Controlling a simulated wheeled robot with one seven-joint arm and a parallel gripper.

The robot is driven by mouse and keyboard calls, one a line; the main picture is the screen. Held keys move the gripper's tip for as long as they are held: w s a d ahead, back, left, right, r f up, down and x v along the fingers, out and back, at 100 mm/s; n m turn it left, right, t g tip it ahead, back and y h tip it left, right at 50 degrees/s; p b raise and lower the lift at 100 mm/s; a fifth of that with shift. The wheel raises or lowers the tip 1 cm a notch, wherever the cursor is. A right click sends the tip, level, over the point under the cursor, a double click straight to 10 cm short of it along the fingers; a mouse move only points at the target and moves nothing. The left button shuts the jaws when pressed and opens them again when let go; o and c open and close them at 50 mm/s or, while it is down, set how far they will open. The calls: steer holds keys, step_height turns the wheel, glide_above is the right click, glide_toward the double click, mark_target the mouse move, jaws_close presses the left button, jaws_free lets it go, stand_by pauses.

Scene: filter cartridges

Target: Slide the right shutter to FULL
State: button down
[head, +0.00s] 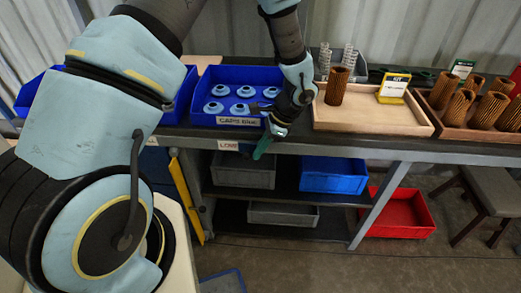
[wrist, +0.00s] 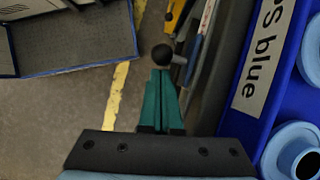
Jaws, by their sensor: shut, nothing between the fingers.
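My gripper (head: 259,154) is at the bench's front edge, just in front of the blue caps bin, with its green fingers pointing down. In the wrist view my gripper (wrist: 161,75) has its green fingers together and empty. A round black knob (wrist: 161,55) shows right at the fingertips; I cannot tell whether they touch it. I cannot make out the right shutter itself or a FULL mark. A white label (head: 228,145) is on the bench edge left of my gripper, its text too small to read surely.
The blue caps bin (head: 239,122) holds several light blue caps. A wooden tray (head: 365,118) with a brown cartridge (head: 337,86) and a yellow KIT card (head: 394,88) stands to its right. Grey (head: 243,172) and blue (head: 333,178) bins sit below. A yellow bar (head: 185,195) leans left.

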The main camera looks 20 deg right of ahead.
steer(key=w+a, duration=0.1)
steer(key=a, duration=0.1)
steer(key=w+a, duration=0.1)
steer(key=a, duration=0.3)
steer(key=shift+w, duration=0.4)
steer(key=shift+r, duration=0.15)
steer(key=p+v, duration=0.6)
steer(key=v, duration=0.3)
steer(key=shift+s+d+r+p, duration=0.1)
steer(key=shift+d+r+p, duration=0.15)
steer(key=shift+d+p, duration=0.15)
